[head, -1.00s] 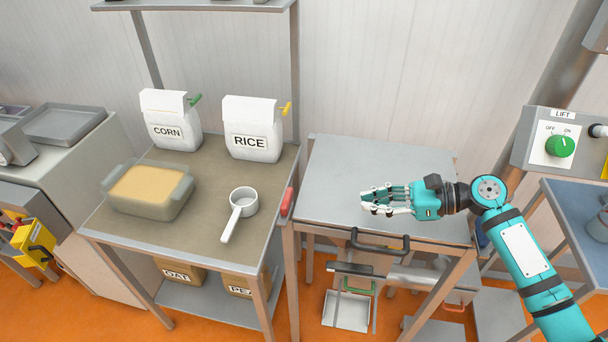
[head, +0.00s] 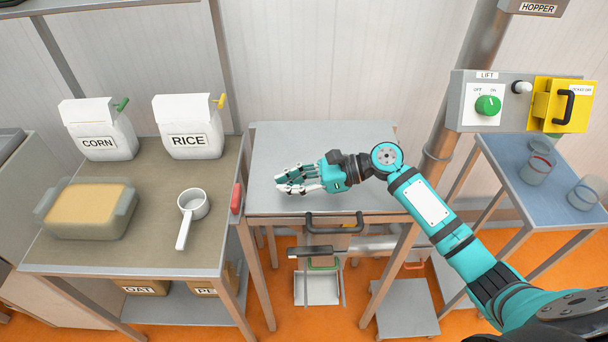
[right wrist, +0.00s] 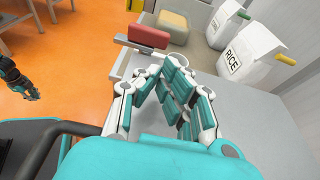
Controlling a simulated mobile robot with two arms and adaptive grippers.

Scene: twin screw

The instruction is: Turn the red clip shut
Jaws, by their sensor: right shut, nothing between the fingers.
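A small red clip or handle (head: 414,265) shows low under the steel table, near the right end of a grey tube; it is small, and I cannot tell whether it is open or shut. A green clip (head: 325,264) shows to its left. My right gripper (head: 284,186) is shut and empty above the steel table top, well above and left of the red clip. It also shows in the right wrist view (right wrist: 160,78), with no clip near it. My left gripper (right wrist: 28,88) shows small at the left of the right wrist view; its fingers are unclear.
The steel table (head: 360,150) is bare, with a dark handle (head: 335,222) at its front. A red block (head: 236,198) sits on the left table's edge. That table holds corn and rice bags, a tub and a white scoop (head: 190,212). A control box (head: 470,98) stands right.

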